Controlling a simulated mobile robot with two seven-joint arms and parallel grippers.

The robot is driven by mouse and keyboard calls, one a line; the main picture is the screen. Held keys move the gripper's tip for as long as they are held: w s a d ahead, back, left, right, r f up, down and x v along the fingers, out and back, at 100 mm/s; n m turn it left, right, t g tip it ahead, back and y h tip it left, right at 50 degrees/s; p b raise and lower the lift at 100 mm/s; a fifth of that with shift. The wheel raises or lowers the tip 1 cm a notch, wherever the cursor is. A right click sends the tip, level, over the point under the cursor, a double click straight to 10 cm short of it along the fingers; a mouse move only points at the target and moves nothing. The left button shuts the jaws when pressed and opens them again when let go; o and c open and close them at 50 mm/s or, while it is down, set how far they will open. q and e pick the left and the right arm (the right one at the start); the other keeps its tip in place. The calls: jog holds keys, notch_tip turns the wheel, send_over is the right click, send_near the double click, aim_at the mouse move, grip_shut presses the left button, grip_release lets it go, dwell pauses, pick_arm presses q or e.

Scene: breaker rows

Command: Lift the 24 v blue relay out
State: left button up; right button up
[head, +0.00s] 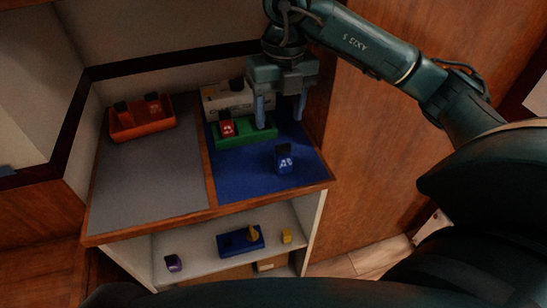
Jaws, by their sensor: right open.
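A blue relay (284,160) with a dark top and a pale label stands on the blue mat (240,187), in front of the green base; its label is too small to read surely. A red relay (227,128) sits at the left part of the green base (246,133). My right gripper (280,117) is open, pointing down over the right end of the green base, behind the blue relay and apart from it. It hides part of that end, so I cannot tell whether anything stands between its fingers. My left gripper is not in view.
An orange tray (143,132) with two dark-topped pieces stands at the back left of the grey mat (150,185). A whitish block (222,103) stands behind the green base. The lower shelf holds a blue base (232,244), a purple piece (173,263) and a yellow piece (287,237).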

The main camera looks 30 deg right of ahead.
aim_at(283, 146)
jog(key=shift+h, duration=0.3)
jog(key=f, duration=0.3)
jog(key=d+f, duration=0.1)
jog(key=f, duration=0.2)
jog(key=shift+w+d+f+b, duration=0.1)
jog(key=shift+d+f+b, duration=0.1)
jog(key=shift+f+b, duration=0.2)
notch_tip(283, 146, down, 5)
jog(key=shift+w+r+p, duration=0.1)
jog(key=shift+p, duration=0.3)
jog(key=shift+f, duration=0.45)
jog(key=c, duration=1.1)
